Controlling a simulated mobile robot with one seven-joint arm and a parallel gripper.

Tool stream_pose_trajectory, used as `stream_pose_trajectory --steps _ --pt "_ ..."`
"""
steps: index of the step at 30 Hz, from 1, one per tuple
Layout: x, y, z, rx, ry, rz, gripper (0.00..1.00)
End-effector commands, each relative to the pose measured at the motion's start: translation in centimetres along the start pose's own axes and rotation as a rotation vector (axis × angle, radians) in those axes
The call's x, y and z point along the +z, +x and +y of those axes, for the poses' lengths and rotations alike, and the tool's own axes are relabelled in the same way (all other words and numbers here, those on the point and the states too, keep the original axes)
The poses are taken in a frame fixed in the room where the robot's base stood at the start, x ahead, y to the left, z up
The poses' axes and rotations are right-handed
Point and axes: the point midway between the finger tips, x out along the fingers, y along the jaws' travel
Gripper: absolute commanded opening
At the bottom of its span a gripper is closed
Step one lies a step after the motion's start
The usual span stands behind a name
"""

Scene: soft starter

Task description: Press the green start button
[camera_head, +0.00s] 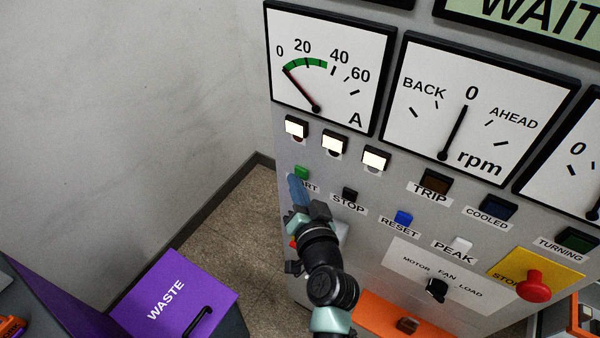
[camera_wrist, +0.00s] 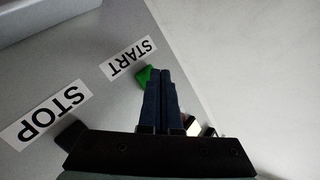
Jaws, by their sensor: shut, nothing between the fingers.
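The green start button (camera_head: 301,172) sits on the grey panel above the START label, at the panel's left side. In the wrist view the green button (camera_wrist: 144,76) shows beside my fingertips, partly hidden by them. My gripper (camera_head: 295,182) is shut and empty, with its blue fingers together. In the head view its tips overlap the START label just below the button. In the wrist view the shut fingers (camera_wrist: 160,72) reach up to the button's edge. I cannot tell whether they touch it.
The black STOP button (camera_head: 350,194) and blue RESET button (camera_head: 403,217) lie right of START. A red stop knob (camera_head: 533,286) stands out at lower right. Three lit white lamps (camera_head: 334,141) are above. A purple WASTE bin (camera_head: 178,290) stands on the floor at left.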

Motion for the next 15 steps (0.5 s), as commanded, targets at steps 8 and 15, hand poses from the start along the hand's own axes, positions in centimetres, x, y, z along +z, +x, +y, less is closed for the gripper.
stream_pose_trajectory --steps 8,15 --pt "-0.15 0.25 0.2 0.0 0.0 0.0 0.0" --pt "-0.27 0.44 0.37 0.0 -0.001 0.0 0.0"
